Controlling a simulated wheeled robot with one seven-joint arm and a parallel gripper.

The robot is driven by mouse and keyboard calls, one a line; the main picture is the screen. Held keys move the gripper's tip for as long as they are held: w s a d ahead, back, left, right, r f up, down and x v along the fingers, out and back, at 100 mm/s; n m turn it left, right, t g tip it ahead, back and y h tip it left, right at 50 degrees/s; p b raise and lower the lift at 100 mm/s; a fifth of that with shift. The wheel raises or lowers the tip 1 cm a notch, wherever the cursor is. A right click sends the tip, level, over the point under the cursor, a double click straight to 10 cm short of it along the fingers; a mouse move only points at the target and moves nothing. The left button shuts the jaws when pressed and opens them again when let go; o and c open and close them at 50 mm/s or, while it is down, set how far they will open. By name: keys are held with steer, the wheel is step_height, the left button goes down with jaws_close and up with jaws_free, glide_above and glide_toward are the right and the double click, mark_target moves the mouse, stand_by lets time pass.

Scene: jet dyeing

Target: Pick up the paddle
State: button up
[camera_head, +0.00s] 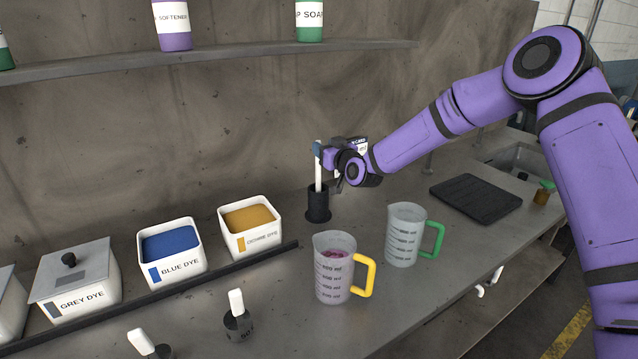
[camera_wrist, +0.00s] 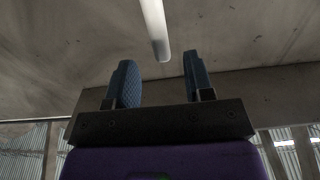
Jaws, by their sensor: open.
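The paddle (camera_head: 319,175) is a slim white stick standing upright in a black cylindrical holder (camera_head: 318,205) on the counter; its lower end is hidden inside. My gripper (camera_head: 319,150) is at the paddle's upper part, coming in from the right. In the wrist view, the blue finger pads of my gripper (camera_wrist: 160,78) are apart with nothing between them. The white paddle (camera_wrist: 155,30) shows there just past the fingertips, roughly in line with the gap. I cannot tell whether a finger touches it.
A clear jug with a yellow handle (camera_head: 334,268) and one with a green handle (camera_head: 404,235) stand in front of the holder. Dye bins, such as the ochre one (camera_head: 250,228), stand to the left. A shelf (camera_head: 200,55) runs above. A black mat (camera_head: 475,198) lies right.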

steer(key=shift+x, duration=2.8)
steer(key=shift+s+a+f, duration=0.1)
jaws_close()
